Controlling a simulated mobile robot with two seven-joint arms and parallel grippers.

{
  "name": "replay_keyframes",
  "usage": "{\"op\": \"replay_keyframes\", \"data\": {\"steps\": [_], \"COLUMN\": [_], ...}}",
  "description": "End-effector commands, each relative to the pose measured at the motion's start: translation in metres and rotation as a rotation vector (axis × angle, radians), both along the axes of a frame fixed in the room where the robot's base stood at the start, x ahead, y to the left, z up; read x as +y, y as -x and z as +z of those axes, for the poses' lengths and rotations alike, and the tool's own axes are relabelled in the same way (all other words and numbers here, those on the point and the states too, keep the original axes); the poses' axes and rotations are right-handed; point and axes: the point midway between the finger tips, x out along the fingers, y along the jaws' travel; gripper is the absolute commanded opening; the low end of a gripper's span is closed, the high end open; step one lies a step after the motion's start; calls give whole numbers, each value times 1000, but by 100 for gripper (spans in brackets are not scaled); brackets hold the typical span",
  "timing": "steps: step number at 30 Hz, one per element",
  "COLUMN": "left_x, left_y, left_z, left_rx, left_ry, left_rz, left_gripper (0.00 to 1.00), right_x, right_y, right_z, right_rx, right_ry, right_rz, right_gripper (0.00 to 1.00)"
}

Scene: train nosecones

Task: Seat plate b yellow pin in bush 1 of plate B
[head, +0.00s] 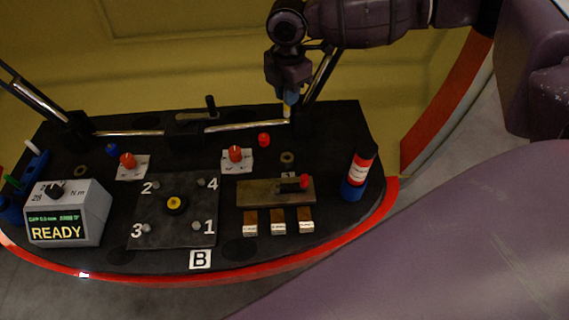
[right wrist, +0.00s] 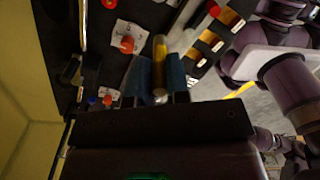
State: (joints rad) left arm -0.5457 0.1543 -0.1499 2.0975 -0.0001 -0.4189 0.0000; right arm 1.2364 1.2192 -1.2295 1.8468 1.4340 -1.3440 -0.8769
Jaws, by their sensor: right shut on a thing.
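Plate B (head: 150,183) is a dark square plate on the black bench, with its letter label in front. Its corners are marked 1 to 4. Bush 1 (head: 197,226) is a small grey fitting at its front right corner. A yellow knob-like piece (head: 175,203) sits at the plate's middle. My right gripper (head: 289,98) is above the bench's back right, well away from the plate. Its blue fingers are shut on the yellow pin (right wrist: 160,49), whose tip also shows below them in the head view (head: 287,112). My left gripper is not in view.
A torque display box (head: 67,213) stands at the left. A blue and red bottle (head: 358,175) stands at the right. A brown block (head: 257,192) with a red-ended black lever lies right of the plate. Two red knobs (head: 236,155) on white cards sit behind.

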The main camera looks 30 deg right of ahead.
Motion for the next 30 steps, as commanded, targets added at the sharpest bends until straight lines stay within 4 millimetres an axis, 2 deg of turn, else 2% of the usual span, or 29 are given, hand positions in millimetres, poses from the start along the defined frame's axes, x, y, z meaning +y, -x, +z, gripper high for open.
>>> {"op": "replay_keyframes", "data": {"steps": [5, 15, 21, 25, 30], "left_x": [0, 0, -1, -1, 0], "left_y": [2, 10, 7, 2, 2], "left_z": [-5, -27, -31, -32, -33], "left_rx": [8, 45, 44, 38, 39], "left_ry": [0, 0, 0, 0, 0], "left_rz": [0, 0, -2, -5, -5], "left_gripper": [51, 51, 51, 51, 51], "right_x": [-4, -3, -3, -4, -3], "right_y": [-3, -2, -2, -3, -3], "right_z": [-7, -80, -120, -136, -142], "right_rx": [3, 8, 8, 5, 0], "right_ry": [-2, -3, -3, -3, -4], "right_rz": [41, 40, 41, 39, 39], "right_gripper": [0, 0, 0, 0, 0]}}
